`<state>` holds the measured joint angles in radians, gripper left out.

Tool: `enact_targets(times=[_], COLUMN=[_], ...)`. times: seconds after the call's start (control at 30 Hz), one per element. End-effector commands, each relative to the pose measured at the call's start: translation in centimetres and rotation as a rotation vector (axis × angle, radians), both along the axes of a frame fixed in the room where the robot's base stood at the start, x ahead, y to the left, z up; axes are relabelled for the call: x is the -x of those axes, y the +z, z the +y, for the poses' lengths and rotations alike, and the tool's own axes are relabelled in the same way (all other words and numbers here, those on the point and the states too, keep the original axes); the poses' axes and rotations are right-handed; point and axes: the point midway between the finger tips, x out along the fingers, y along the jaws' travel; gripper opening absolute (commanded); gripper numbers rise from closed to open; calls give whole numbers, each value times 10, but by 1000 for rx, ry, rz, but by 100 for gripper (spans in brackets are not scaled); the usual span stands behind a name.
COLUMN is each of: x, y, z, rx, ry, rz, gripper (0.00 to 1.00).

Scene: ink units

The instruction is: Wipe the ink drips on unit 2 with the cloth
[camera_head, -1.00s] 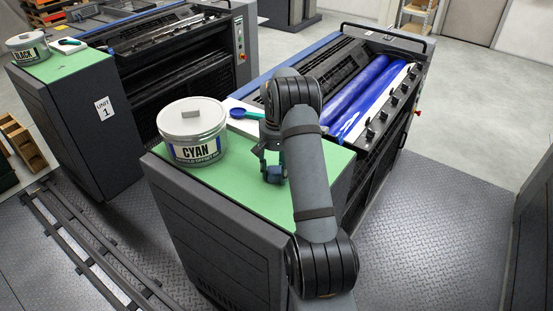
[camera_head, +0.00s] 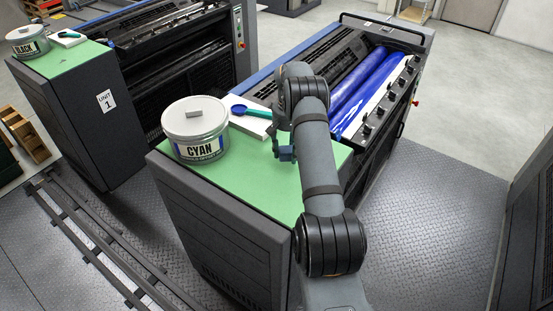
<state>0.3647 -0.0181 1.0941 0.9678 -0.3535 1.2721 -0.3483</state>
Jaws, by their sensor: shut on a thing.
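My gripper (camera_head: 284,152) is over the right part of the green top (camera_head: 252,185) of the cabinet in front of the nearer press, partly hidden by my arm.
A CYAN ink can (camera_head: 195,130) stands on the green top, left of my gripper. A white pad with a teal-handled blue tool (camera_head: 250,111) lies behind it. A row of black knobs (camera_head: 385,101) edges the rollers. Unit 1 (camera_head: 105,101) stands left. Floor at right is clear.

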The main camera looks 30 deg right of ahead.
Motion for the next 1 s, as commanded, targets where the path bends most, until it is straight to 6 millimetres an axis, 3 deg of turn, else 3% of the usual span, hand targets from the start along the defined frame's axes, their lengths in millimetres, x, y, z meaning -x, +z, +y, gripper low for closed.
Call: enact_targets(times=[0.4,1.0], x=[-2,-2], y=[40,44], z=[4,5], rx=[0,0], ry=[6,8], rz=[-1,-1], gripper=[24,24])
